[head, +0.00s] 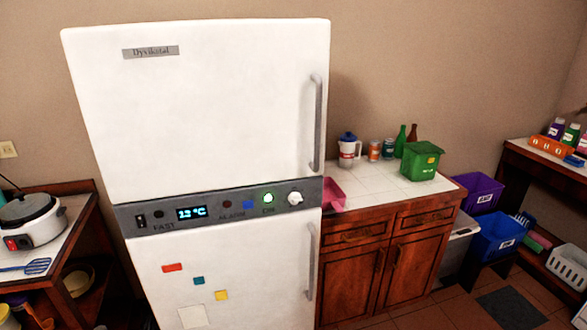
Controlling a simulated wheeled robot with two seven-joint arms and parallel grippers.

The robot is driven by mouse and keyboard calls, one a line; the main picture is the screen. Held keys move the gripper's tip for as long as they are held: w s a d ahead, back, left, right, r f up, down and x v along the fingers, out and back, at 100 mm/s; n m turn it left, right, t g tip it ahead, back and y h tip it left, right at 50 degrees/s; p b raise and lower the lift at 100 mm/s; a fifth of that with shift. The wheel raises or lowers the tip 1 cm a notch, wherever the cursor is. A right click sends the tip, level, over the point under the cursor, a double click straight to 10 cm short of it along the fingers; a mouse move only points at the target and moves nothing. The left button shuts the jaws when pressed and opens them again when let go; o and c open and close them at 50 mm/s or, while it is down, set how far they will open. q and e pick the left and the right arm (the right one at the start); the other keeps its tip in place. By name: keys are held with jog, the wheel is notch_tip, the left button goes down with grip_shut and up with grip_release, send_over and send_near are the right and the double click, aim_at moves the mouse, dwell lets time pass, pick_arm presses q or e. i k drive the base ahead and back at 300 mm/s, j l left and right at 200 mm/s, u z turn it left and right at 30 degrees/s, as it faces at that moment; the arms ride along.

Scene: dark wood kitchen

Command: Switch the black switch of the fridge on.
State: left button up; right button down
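The white fridge (200,110) stands upright in the left half of the head view, with both doors shut. A grey control panel (170,226) runs across it between the doors. The small black switch (141,220) is at the panel's left end; its position is too small to tell. To its right are a dark round lamp, a lit blue display (192,212), a dark red lamp (227,204), a blue square (248,204), a glowing green lamp (268,198) and a white knob (295,198). Neither of my grippers is in view.
A cabinet (360,250) with a white-tiled top stands right of the fridge, holding a green bin (421,160), bottles and cans. A counter with a rice cooker (30,218) is at the left. Crates (497,235) stand at the right. Nothing blocks the panel's front.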

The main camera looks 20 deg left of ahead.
aim_at(141, 219)
jog(key=u, duration=1.55)
